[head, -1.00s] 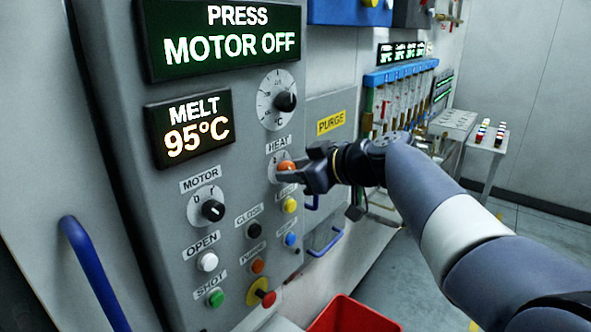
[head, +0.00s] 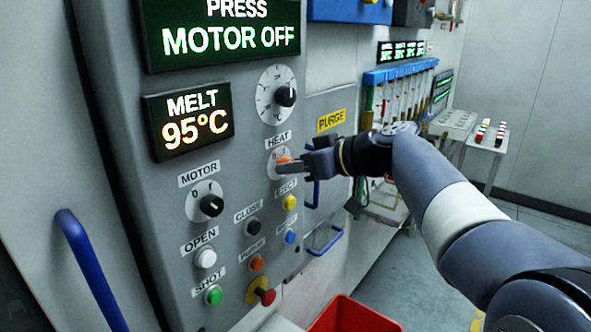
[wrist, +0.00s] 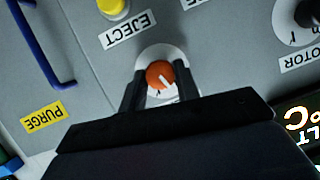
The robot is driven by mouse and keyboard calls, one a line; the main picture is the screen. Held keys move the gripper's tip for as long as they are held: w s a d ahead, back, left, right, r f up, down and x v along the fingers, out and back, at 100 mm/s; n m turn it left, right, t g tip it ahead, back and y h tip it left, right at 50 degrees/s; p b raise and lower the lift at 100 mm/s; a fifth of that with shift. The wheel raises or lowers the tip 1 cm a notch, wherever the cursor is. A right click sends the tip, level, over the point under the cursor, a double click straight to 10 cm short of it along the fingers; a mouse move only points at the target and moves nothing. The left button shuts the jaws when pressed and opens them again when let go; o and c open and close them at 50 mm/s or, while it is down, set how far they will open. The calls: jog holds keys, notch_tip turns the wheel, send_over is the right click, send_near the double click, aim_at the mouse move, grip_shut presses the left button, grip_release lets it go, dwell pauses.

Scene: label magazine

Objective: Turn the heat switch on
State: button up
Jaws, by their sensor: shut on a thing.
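The heat switch is an orange knob (head: 284,160) on a round white dial under the HEAT label (head: 278,140) on the grey panel. In the wrist view the knob (wrist: 159,73) shows upside down, with a white mark pointing to the lower right of the picture. My gripper (wrist: 158,86) has one dark finger on each side of the knob and is shut on it. In the head view my gripper (head: 287,167) reaches in from the right, and its fingers hide part of the knob and dial.
The yellow eject button (head: 290,202) sits just below the heat switch. The motor switch (head: 211,205) is to the left and the black temperature knob (head: 286,96) above. A blue handle (wrist: 42,45) stands out nearby. A red bin (head: 352,316) is below.

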jog(key=m+y, duration=0.1)
jog(key=m, duration=0.1)
jog(key=m+g+y+b, duration=0.1)
jog(key=m, duration=0.2)
jog(key=m+g+y, duration=0.1)
jog(key=m, duration=0.1)
jog(key=shift+w+d+f+y, duration=0.15)
jog(key=shift+w+y, duration=0.05)
jog(key=shift+y, duration=0.2)
jog(key=shift+m, duration=0.4)
jog(key=o, duration=1)
jog(key=shift+g, duration=0.3)
jog(key=shift+c, duration=0.2)
jog(key=shift+d, duration=0.15)
jog(key=b+v, duration=0.2)
jog(key=v, duration=0.8)
jog(key=shift+s+d, duration=0.15)
jog(key=shift+d, duration=0.1)
jog(key=shift+f, duration=0.1)
